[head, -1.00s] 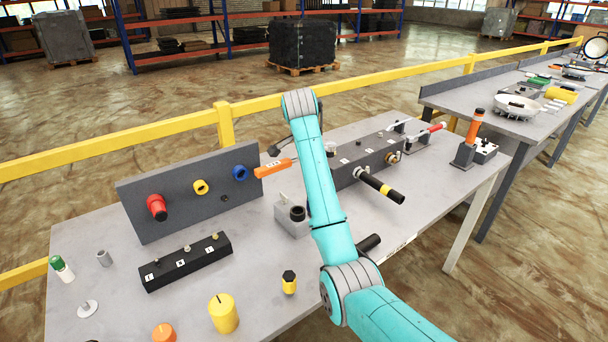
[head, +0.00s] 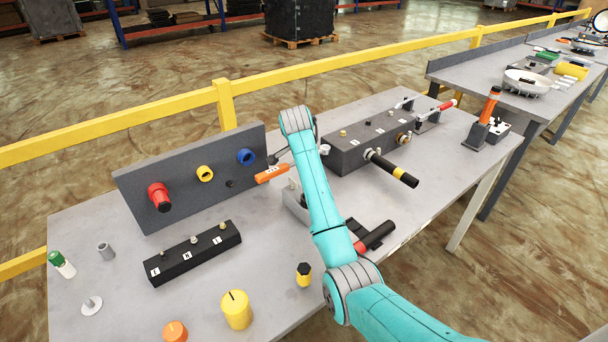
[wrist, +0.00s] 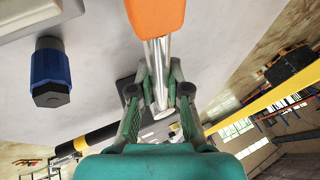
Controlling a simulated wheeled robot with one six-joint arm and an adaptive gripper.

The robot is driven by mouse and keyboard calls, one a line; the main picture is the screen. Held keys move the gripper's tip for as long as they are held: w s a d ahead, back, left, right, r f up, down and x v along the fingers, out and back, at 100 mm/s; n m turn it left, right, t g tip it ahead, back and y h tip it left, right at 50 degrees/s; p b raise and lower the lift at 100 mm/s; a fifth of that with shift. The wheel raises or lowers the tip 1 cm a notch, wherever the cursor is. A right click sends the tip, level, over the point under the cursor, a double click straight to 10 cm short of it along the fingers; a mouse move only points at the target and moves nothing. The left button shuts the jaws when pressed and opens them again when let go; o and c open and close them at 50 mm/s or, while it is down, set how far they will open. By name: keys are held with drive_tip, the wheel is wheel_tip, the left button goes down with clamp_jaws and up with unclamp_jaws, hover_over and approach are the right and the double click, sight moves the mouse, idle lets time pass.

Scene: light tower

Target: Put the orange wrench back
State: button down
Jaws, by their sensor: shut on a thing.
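The orange wrench (head: 272,173) is held up in front of the dark upright panel (head: 135,190), near its right end. In the wrist view its orange handle (wrist: 155,15) is at the top, with a shiny metal shaft running down between the fingers. My gripper (wrist: 157,92) is shut on that shaft. In the head view my arm hides most of the gripper. At the right end of the bench, another orange-handled item (head: 489,105) stands tilted in a dark holder (head: 475,138).
The panel carries red (head: 160,196), yellow (head: 205,174) and blue (head: 246,157) fittings. A dark valve block (head: 345,155) with a black-and-yellow handle (head: 395,171) stands right of my arm. A red-and-black handle (head: 375,236) lies near the front edge. My arm partly hides a grey block (head: 295,205).

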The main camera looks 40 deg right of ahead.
drive_tip(key=shift+f, duration=3.1)
drive_tip(key=c, duration=1.1)
unclamp_jaws()
drive_tip(key=shift+f, duration=0.15)
drive_tip(key=shift+c, duration=0.2)
drive_tip(key=v, duration=1.2)
drive_tip(key=shift+s, duration=0.1)
